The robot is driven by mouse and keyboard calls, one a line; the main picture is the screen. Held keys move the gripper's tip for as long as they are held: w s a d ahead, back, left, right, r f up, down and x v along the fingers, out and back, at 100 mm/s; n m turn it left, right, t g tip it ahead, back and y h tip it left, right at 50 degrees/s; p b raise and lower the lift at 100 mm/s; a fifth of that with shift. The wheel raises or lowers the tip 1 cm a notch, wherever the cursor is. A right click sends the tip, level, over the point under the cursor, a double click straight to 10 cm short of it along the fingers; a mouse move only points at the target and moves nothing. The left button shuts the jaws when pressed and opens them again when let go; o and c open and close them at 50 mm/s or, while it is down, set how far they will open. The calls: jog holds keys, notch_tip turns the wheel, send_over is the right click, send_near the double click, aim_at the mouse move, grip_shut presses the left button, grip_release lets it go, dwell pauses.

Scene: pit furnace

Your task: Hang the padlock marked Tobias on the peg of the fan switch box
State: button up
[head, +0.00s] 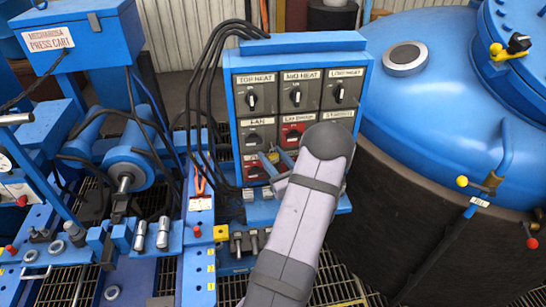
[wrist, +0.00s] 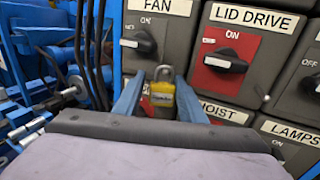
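A yellow padlock (wrist: 161,97) with a grey shackle stands upright between the two blue fingers of my gripper (wrist: 160,92) in the wrist view. The fingertips flank it closely and appear shut on it. Its label is too small to read. The fan switch box (wrist: 142,42) is just above and behind the padlock, with its dark knob at upper left. Its peg is not clear to see. In the head view my gripper (head: 274,163) is in front of the panel, just below the fan box (head: 257,138); the padlock cannot be made out there.
The lid drive box (wrist: 226,58) with its red plate is to the right of the fan box. Black cables (head: 203,95) run down the panel's left side. The blue furnace (head: 430,75) stands close at right.

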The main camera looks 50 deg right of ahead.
jog(key=shift+d+r, duration=0.2)
jog(key=shift+d, duration=0.1)
jog(key=shift+s+a+r+p, duration=0.1)
jog(key=shift+s+a+p, duration=0.15)
jog(key=shift+p, duration=0.5)
jog(key=shift+s+a, duration=0.15)
jog(key=shift+s, duration=0.15)
jog(key=s+a, duration=0.4)
jog(key=s+d+f+m+g+h+b, duration=0.1)
jog(key=s+d+f+m+h+b, duration=0.1)
jog(key=s+f+b, duration=0.6)
jog(key=s+d+f+m+g+h+b, duration=0.15)
jog(key=s+f+b, duration=0.25)
jog(key=f+b, duration=0.75)
jog(key=shift+h, duration=0.45)
jog(key=x, duration=0.7)
jog(key=shift+s+d+r, duration=0.15)
jog(key=shift+d+r, duration=0.1)
jog(key=shift+d, duration=0.15)
jog(key=shift+s+a+f+b, duration=0.1)
jog(key=shift+s+f+b, duration=0.25)
jog(key=shift+f, duration=0.25)
jog(key=p+v, duration=0.1)
jog(key=v, duration=0.9)
jog(key=shift+a+r, duration=0.25)
jog(key=shift+a, duration=0.05)
jog(key=shift+s, duration=0.1)
